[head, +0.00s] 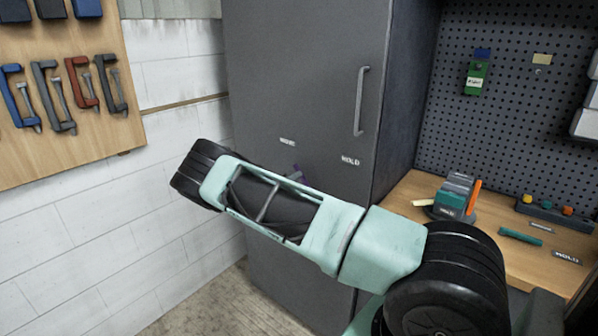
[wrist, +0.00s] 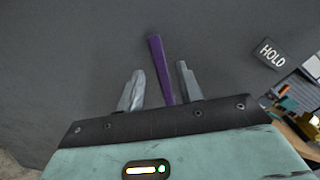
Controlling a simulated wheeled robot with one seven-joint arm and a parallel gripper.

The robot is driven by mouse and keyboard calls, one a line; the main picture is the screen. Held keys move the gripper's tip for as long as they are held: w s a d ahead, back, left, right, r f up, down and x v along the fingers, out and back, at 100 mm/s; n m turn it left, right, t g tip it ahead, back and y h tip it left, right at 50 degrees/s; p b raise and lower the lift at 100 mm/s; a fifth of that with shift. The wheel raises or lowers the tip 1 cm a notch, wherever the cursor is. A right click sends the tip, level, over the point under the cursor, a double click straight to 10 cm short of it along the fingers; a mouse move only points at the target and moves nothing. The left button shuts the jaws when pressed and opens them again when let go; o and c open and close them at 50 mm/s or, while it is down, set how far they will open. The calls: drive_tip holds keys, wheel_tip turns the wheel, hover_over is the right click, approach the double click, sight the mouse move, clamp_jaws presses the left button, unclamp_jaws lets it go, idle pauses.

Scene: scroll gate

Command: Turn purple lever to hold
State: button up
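The purple lever (wrist: 160,68) is on the dark grey cabinet door. In the wrist view it stands nearly upright, leaning slightly left at its top, between the two fingers of my gripper (wrist: 158,88). The fingers are apart, with gaps visible on both sides of the lever. In the head view only a small purple bit of the lever (head: 297,172) shows above my arm, which hides the rest and my gripper. A HOLD label (wrist: 272,54) is right of the lever; it also shows in the head view (head: 350,160). Another label (head: 287,142), too small to read surely, is to the left.
The cabinet (head: 290,70) has a vertical handle (head: 361,101). A tool board (head: 60,80) hangs on the left wall.

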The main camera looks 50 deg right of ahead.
sight(304, 179)
drive_tip(key=shift+w+d+p, duration=0.2)
drive_tip(key=shift+d+p, duration=0.25)
drive_tip(key=shift+d, duration=1.75)
clamp_jaws()
